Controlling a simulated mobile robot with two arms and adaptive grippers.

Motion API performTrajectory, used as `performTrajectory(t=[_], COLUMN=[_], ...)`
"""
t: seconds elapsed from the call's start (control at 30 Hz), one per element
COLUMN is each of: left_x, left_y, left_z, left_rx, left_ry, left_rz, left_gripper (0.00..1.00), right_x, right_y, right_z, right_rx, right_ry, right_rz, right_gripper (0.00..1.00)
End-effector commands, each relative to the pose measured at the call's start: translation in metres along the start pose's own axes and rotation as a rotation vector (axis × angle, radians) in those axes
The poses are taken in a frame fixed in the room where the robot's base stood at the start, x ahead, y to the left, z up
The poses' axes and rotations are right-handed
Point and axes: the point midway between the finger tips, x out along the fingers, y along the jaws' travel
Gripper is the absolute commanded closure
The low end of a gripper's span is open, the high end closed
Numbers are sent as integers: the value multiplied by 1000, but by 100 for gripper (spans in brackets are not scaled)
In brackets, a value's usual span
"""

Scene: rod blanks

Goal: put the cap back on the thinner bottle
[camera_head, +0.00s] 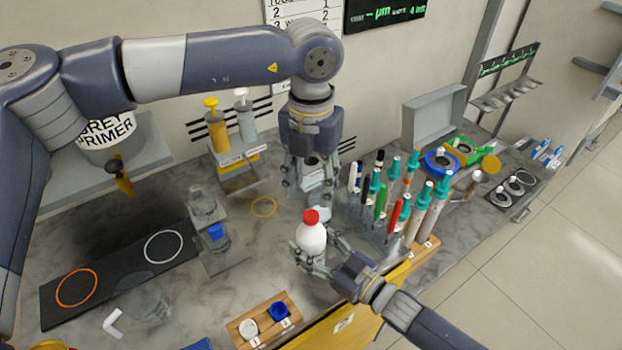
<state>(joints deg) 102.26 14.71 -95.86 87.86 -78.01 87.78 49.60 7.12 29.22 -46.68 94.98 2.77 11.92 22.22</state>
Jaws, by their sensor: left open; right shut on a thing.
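A white bottle (311,238) with a red cap (311,216) on its top stands upright in the middle of the camera_head view. I cannot tell whether the cap is fully seated. My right gripper (312,260) comes in from the lower right and is shut around the lower part of the bottle, hiding some of it. My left gripper (318,188) points down from above, just behind the bottle in the picture. It is open, apart from the red cap. A pale patch shows between its fingers; I cannot tell what it is.
A wooden block (262,325) at the front holds a white cap (248,328) and a blue cap (279,311). A rack of pens and teal-capped tubes (420,205) stands close on the right. The grey bench between is mostly clear.

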Motion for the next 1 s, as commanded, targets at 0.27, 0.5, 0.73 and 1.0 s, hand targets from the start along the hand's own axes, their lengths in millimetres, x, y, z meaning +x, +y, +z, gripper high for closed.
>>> performTrajectory(t=[0.27,0.5,0.73,1.0], left_x=[-2,-2,4,43], left_y=[0,0,0,0], left_z=[0,0,0,0], left_rx=[-190,-202,-201,-201], left_ry=[-1,-1,1,3], left_rz=[1,1,1,1], left_gripper=[58,58,58,58], right_x=[0,0,0,0], right_y=[0,0,0,0], right_z=[0,0,0,0], right_rx=[0,0,0,0], right_ry=[-1,-1,-1,-1], right_rz=[0,0,0,0], right_gripper=[100,100,100,100])
